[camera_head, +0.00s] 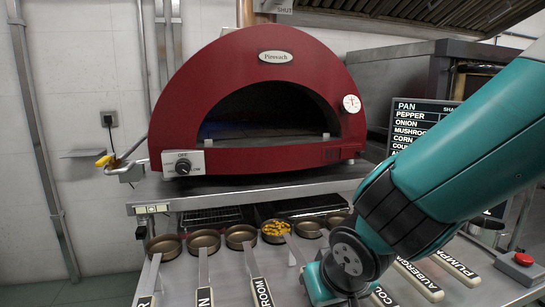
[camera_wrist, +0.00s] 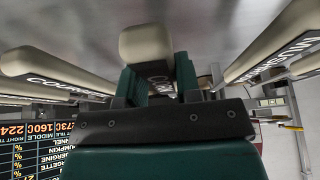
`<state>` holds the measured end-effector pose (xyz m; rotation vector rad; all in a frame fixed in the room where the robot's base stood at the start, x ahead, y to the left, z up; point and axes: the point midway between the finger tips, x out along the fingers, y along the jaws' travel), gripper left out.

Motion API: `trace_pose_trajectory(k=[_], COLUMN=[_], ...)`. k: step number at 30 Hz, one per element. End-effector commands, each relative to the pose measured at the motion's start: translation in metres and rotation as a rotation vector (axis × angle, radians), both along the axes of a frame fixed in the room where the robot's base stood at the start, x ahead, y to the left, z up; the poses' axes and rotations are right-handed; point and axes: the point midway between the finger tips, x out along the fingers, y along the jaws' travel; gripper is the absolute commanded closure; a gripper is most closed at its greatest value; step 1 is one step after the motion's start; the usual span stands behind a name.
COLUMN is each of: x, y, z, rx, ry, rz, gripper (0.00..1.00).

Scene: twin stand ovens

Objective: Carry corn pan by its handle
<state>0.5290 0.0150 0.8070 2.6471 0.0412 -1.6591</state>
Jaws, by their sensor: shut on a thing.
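The corn pan (camera_head: 276,239) is a small round brown pan holding yellow pieces, in the row of pans below the oven. Its pale handle (camera_head: 295,250) runs toward me and passes behind my arm. In the wrist view my gripper (camera_wrist: 157,82) has its dark green fingers on both sides of a cream handle (camera_wrist: 146,43), shut on it. The label on this handle is mostly hidden between the fingers. My gripper's fingertips are hidden in the head view. I cannot tell whether the pan is lifted clear of the counter.
Neighbouring pans (camera_head: 241,237) stand close on both sides, their labelled handles (camera_wrist: 262,50) flanking my gripper. Behind is a red domed oven (camera_head: 215,85) with an open dark mouth and a dial. A red button (camera_head: 523,259) and menu board (camera_head: 408,126) are at right.

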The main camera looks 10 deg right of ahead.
Motion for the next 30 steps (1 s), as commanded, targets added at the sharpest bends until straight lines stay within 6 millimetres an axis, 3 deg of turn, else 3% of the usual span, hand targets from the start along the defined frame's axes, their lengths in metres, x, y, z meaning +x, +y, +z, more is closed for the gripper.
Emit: trace_pose_trajectory(k=[14,15,19,30], x=[0.0006,0.0006,0.0005,-0.0010], y=[0.0001,0.0001,0.0001,-0.0004], z=[-0.0026,-0.0029,-0.0020,0.0048], rx=[0.001,0.001,0.001,0.000], ry=[-0.003,-0.003,-0.003,0.000], rz=[0.000,0.000,0.000,0.000], gripper=[1.00,0.66,0.39,0.39])
